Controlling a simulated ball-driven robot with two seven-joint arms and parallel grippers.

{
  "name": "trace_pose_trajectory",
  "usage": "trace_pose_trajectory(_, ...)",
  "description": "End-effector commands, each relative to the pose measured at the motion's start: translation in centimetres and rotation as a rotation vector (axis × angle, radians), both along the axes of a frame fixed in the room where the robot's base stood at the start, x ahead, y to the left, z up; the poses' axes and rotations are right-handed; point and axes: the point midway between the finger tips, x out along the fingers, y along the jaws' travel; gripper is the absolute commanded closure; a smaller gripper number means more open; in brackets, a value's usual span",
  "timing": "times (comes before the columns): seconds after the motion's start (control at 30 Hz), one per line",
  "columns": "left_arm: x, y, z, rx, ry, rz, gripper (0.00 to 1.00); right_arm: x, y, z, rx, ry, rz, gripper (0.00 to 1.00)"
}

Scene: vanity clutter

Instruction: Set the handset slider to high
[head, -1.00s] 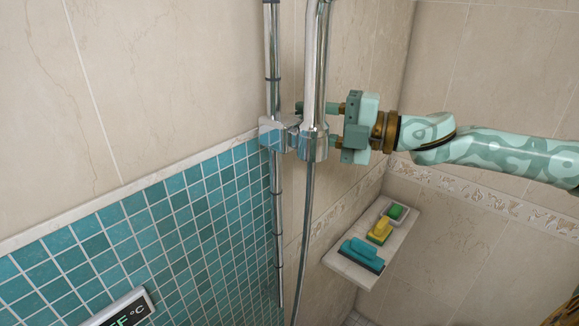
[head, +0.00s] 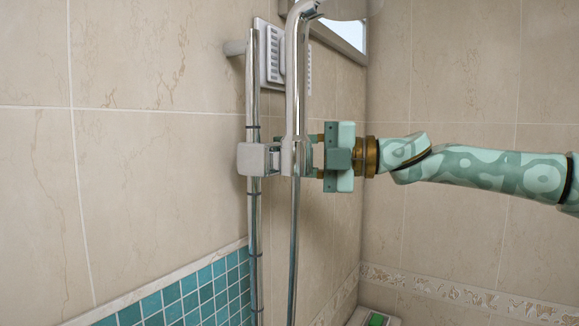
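My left gripper is not in view.
A window (head: 340,28) is at the top. A shelf with a green item (head: 377,320) is at the bottom. The rail between slider and dish looks clear.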

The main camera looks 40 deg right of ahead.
Motion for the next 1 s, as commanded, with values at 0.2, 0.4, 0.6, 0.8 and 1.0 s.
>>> trace_pose_trajectory(0.2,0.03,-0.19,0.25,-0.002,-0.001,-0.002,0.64,-0.02,0.06,0.23,-0.001,0.001,0.003,1.00)
trace_pose_trajectory(0.4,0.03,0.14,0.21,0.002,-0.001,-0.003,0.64,-0.02,0.10,0.11,-0.001,0.002,0.004,1.00)
trace_pose_trajectory(0.6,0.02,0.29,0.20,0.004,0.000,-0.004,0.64,-0.01,0.10,0.06,0.000,0.003,0.004,0.42)
trace_pose_trajectory(0.8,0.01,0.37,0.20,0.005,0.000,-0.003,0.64,0.00,0.06,0.08,0.000,0.003,0.003,0.42)
trace_pose_trajectory(1.0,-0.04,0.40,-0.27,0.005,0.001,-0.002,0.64,-0.73,-0.58,0.10,-0.001,-0.001,0.002,0.42)
